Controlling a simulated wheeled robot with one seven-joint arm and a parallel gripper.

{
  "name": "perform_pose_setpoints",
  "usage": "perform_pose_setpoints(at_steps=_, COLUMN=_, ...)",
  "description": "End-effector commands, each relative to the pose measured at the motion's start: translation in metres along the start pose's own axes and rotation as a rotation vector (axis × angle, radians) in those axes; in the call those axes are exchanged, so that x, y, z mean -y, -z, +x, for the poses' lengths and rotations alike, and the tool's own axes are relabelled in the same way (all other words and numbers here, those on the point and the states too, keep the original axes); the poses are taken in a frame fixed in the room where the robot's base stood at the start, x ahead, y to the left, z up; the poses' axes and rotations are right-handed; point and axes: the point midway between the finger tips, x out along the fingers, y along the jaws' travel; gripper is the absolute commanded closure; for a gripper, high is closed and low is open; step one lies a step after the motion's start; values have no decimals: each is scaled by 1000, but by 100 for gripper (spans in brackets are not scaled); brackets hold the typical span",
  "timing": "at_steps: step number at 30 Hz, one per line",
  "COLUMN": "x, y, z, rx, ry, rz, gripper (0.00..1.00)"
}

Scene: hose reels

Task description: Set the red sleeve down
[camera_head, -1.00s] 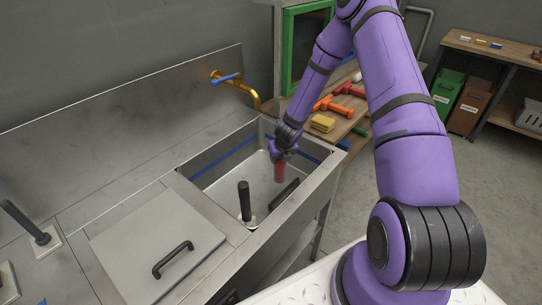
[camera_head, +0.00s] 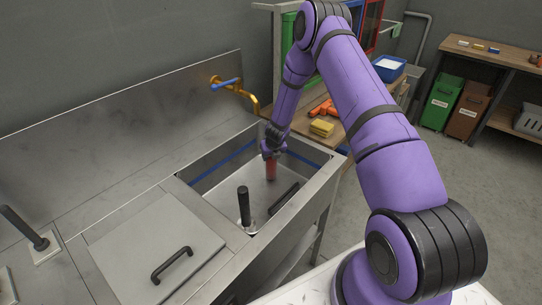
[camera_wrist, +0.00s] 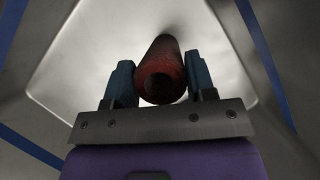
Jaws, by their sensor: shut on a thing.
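The red sleeve (camera_head: 271,169) is a short red tube inside the sink basin (camera_head: 237,192) in the head view. My gripper (camera_head: 270,153) is above it and shut on its upper part. In the wrist view the sleeve (camera_wrist: 163,68) stands between the two blue fingers of my gripper (camera_wrist: 161,88), its open round end facing the camera. Its far end points to the pale basin floor. I cannot tell whether it touches the floor.
A black upright post (camera_head: 244,205) stands in the near part of the basin. A black bar handle (camera_head: 284,198) lies along the basin's right side. A brass tap with a blue lever (camera_head: 227,83) is behind the basin. A lidded steel counter (camera_head: 150,245) lies to the left.

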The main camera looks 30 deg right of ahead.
Motion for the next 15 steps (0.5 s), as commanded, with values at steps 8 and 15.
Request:
perform_pose_setpoints(at_steps=8, x=0, y=0, z=2, rx=2, ry=0, rz=0, gripper=85)
perform_pose_setpoints(at_steps=15, x=0, y=1, z=3, rx=2, ry=0, rz=0, gripper=24)
